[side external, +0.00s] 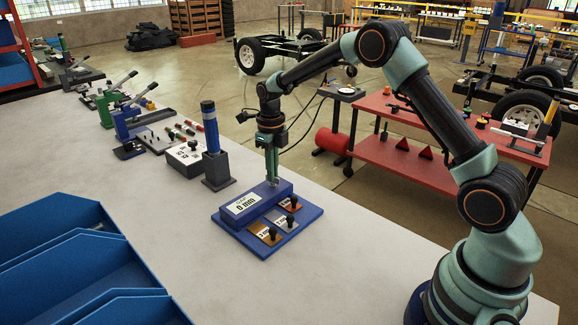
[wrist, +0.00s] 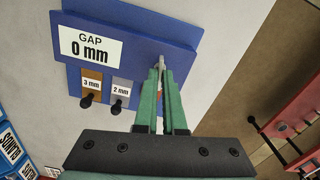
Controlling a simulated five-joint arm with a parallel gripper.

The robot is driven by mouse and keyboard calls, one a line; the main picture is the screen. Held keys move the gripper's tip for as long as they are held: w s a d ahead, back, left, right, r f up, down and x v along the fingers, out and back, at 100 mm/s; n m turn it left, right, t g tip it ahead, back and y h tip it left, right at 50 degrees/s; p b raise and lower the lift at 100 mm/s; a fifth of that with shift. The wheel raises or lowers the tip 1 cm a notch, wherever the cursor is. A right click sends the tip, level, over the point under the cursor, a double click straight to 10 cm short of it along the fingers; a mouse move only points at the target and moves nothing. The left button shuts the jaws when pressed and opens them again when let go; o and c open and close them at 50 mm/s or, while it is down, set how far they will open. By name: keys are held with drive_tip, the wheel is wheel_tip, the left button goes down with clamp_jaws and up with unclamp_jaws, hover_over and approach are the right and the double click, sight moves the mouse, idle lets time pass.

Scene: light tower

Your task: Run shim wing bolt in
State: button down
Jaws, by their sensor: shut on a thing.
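A blue fixture (side external: 228,222) stands on the pale bench, with a raised block carrying a "GAP 0 mm" label (side external: 244,203). The label also shows in the wrist view (wrist: 89,46). My gripper (side external: 272,180) points down at the far end of this block. Its green fingers (wrist: 161,72) are shut on the wing bolt, of which a small pale metal part (wrist: 160,58) shows at the tips. The fingers hide most of the bolt, so I cannot tell its depth.
A blue cylinder on a grey base (side external: 210,135) stands left of the fixture, beside a labelled box (side external: 187,160). Blue bins (side external: 85,275) fill the front left. A red cart (side external: 440,145) stands beyond the bench edge. The bench between bins and fixture is clear.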

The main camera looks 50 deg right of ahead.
drive_tip(key=shift+w+r+m, duration=0.1)
drive_tip(key=shift+r+m, duration=0.1)
drive_tip(key=shift+m, duration=0.7)
drive_tip(key=c, duration=1)
unclamp_jaws()
drive_tip(key=shift+f, duration=0.1)
wheel_tip(320, 180, up, 12)
